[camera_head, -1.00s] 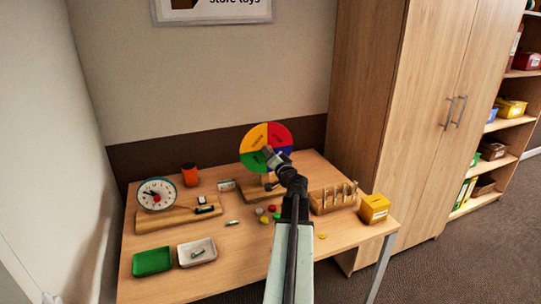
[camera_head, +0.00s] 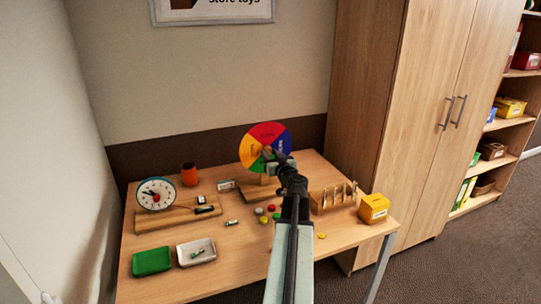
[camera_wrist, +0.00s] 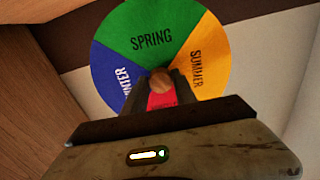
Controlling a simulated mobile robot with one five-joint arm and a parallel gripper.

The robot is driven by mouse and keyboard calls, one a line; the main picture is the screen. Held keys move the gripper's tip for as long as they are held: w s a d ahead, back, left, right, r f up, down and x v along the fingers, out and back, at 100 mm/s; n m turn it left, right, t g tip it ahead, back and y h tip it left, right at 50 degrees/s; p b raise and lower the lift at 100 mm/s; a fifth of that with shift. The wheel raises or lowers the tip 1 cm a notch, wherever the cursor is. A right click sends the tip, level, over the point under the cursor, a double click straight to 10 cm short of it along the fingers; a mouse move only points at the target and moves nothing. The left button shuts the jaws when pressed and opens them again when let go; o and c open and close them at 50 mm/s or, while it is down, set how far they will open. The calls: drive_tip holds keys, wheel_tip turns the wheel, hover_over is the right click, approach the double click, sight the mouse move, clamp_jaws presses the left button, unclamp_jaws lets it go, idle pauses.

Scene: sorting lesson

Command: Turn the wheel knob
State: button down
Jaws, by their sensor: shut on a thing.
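The season wheel (camera_head: 266,132) stands upright at the back of the table, with red at the top, blue right, yellow left and green at the bottom. The wrist view also shows the wheel (camera_wrist: 145,30), with SPRING on green, SUMMER on yellow and WINTER on blue; the red part is mostly hidden. A round wooden knob (camera_wrist: 160,80) sits at the wheel's centre. My gripper (camera_wrist: 161,86) is shut on this knob, one dark finger on each side. In the head view my gripper (camera_head: 270,158) covers the knob and part of the wheel.
On the table stand a clock (camera_head: 156,194), an orange cup (camera_head: 189,174), a green tray (camera_head: 151,261), a white tray (camera_head: 197,251), a wooden peg rack (camera_head: 331,203) and a yellow box (camera_head: 374,208). Several coloured pieces lie near my arm. A tall cupboard (camera_head: 420,100) is at right.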

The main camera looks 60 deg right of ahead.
drive_tip(key=shift+n, duration=0.3)
drive_tip(key=c, duration=1)
unclamp_jaws()
drive_tip(key=v, duration=0.8)
drive_tip(key=shift+d, duration=0.1)
